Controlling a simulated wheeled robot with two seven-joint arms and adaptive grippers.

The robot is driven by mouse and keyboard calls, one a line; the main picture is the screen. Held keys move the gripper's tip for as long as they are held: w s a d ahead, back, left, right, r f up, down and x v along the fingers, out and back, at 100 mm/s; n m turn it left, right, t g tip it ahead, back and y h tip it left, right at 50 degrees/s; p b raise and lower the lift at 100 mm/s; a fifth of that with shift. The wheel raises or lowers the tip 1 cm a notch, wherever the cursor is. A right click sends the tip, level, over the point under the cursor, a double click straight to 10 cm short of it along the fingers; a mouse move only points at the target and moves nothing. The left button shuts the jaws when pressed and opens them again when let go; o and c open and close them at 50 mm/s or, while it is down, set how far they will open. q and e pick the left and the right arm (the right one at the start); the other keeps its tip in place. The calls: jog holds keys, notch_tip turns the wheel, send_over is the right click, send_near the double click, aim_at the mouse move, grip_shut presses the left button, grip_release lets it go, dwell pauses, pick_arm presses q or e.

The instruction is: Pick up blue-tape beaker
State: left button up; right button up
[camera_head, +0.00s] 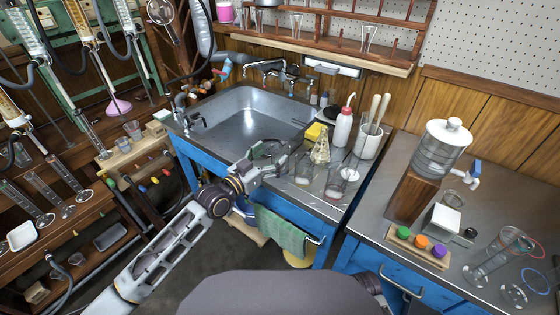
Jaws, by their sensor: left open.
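My left gripper (277,163) is at the front edge of the sink counter (312,203), its fingers apart. Clear glass beakers stand just to its right: one close to the fingertips (304,168) and one farther right with a reddish mark (336,182). I see nothing held between the fingers. Blue tape on these beakers is too small to make out. On the right counter, clear glassware (497,253) stands near a blue ring and a red ring at the picture's right edge. My right gripper is not in view.
The steel sink (245,122) lies behind the gripper. A flask (320,150), yellow sponge (316,132), wash bottle (343,127) and white crock (369,140) crowd the counter. A green towel (281,232) hangs in front. A water dispenser (440,150) stands on the right counter.

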aim_at(286, 145)
pick_arm(q)
jog(key=shift+w+d+f+b, duration=0.25)
jog(key=shift+w+d+b, duration=0.1)
jog(key=shift+w+d, duration=0.25)
jog(key=shift+w+d+f, duration=0.25)
jog(key=shift+w+d, duration=0.15)
jog(key=shift+w, duration=0.35)
jog(key=shift+w+d+b, duration=0.2)
jog(key=shift+w+b, duration=0.05)
jog(key=shift+b, duration=0.05)
jog(key=shift+w+d, duration=0.4)
jog(key=shift+w, duration=0.05)
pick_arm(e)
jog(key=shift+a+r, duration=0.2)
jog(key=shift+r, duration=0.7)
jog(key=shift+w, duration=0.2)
pick_arm(q)
jog(key=shift+c, duration=0.5)
jog(key=shift+r, duration=0.1)
jog(key=c, duration=1.1)
jog(key=shift+r, duration=0.2)
